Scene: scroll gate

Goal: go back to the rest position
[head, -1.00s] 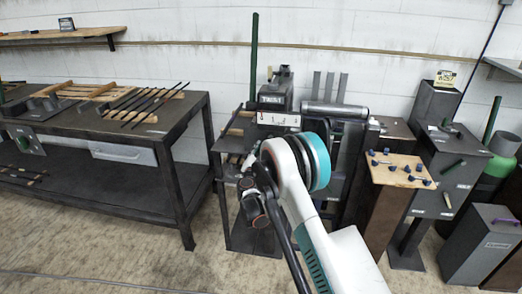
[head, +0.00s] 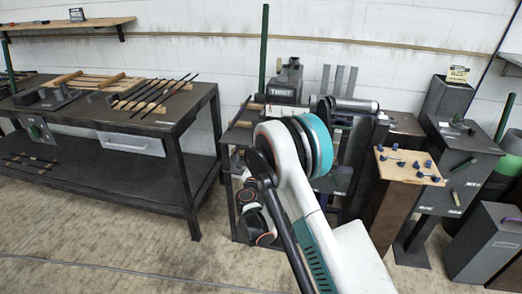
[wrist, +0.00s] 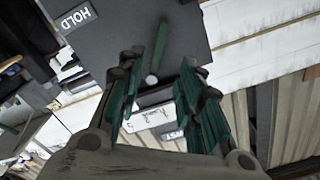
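My gripper (wrist: 160,100) is open in the wrist view. Its two green-padded fingers stand apart with nothing held between them. Beyond the fingers is a dark panel (wrist: 115,45) with a white HOLD label and a green bar-shaped handle (wrist: 160,45). A small pale round spot lies below the handle, between the fingertips. In the head view my white arm with its teal ring stands in the middle, and the gripper itself cannot be made out behind it.
A dark workbench (head: 150,188) with rods and wooden racks stands at the left. A TWIST machine (head: 284,84) stands behind my arm. At the right are a wooden-topped pedestal (head: 407,166) with blue knobs and dark cabinets (head: 460,150).

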